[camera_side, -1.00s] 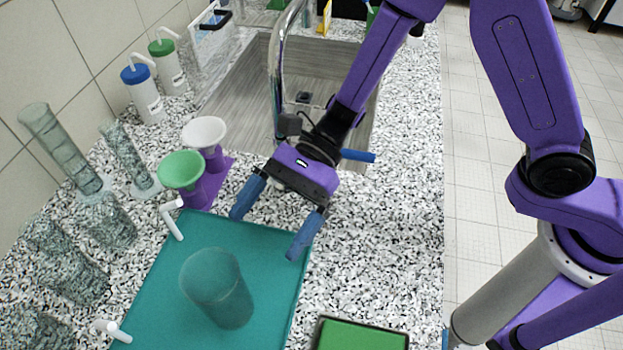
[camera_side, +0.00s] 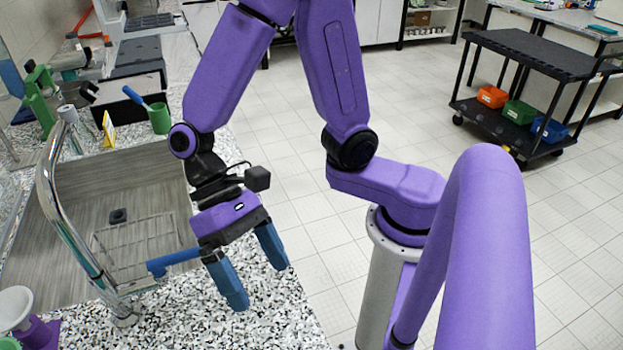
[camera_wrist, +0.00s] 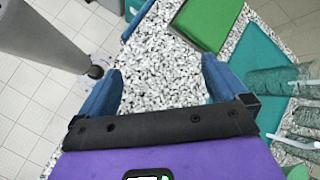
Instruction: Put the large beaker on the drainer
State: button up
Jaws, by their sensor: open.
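My gripper (camera_side: 260,286) is open and empty above the speckled counter, to the right of the sink. In the wrist view its two blue fingers (camera_wrist: 162,70) stand apart with only counter between them. The large beaker does not show in the side view. In the wrist view, clear glassware (camera_wrist: 278,80) stands over the teal tray (camera_wrist: 257,48) at the right edge; I cannot tell if it is the large beaker. A wire rack (camera_side: 135,243) in the sink may be the drainer; it is empty.
A tall metal tap (camera_side: 62,215) and a blue handle (camera_side: 172,262) are left of my gripper. A white funnel (camera_side: 14,303) is at lower left. The wrist view shows a green mat (camera_wrist: 205,22). A black cart (camera_side: 535,90) stands far behind.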

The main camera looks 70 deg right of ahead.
jog(key=s+d+r+n+t+h, duration=0.2)
jog(key=d+n+t, duration=0.5)
jog(key=d+n, duration=0.5)
jog(key=shift+d+t+h, duration=0.3)
jog(key=shift+d+h, duration=0.5)
jog(key=shift+d, duration=2.6)
jog(key=shift+r, duration=0.1)
